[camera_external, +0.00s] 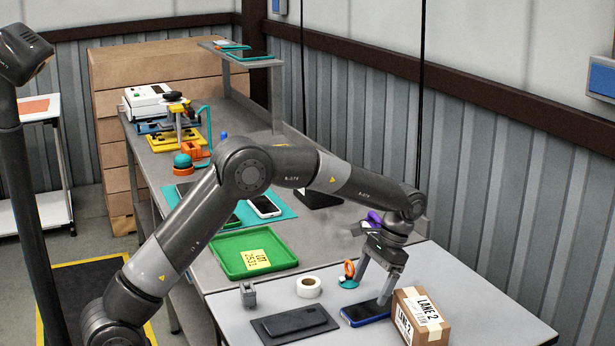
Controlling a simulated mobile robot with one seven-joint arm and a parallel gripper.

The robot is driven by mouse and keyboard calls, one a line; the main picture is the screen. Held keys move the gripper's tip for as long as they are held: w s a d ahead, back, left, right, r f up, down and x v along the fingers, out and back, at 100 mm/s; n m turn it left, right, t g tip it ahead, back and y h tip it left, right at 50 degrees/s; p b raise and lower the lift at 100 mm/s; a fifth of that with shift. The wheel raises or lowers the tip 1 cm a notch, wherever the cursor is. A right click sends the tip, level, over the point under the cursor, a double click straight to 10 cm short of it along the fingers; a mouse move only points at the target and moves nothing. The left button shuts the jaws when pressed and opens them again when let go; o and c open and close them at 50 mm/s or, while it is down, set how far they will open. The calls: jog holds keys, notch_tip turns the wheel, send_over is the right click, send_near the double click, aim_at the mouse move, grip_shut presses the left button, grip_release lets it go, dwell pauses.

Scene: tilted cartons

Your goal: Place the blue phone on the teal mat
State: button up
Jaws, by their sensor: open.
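The blue phone (366,314) lies flat on the light grey table, dark screen up with a blue edge. It is left of the carton and partly covered by a fingertip. My gripper (371,288) points down over the phone with its fingers apart and nothing seen between them. One fingertip is close to the phone's far right edge; I cannot tell if it touches. The teal mat (285,211) lies on the farther grey bench, partly hidden by my arm. A white-edged phone (264,206) lies on it.
A LANE 2 carton (434,332) stands right beside the phone. A dark device (296,322) on a dark pad, a white tape roll (309,287) and an orange-and-teal item (349,275) are nearby. A green tray (228,256) sits between table and mat.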

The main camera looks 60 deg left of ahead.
aim_at(356, 306)
jog(key=shift+s+d+x, duration=0.15)
jog(key=shift+d+x, duration=0.05)
jog(key=shift+x, duration=1.3)
jog(key=shift+s+d+x, duration=0.15)
jog(key=shift+s+x, duration=0.05)
jog(key=shift+x, duration=1.3)
jog(key=shift+c, duration=0.2)
jog(key=c, duration=1.2)
jog(key=shift+r, duration=0.15)
jog(key=shift+c, duration=0.2)
notch_tip(356, 306, up, 18)
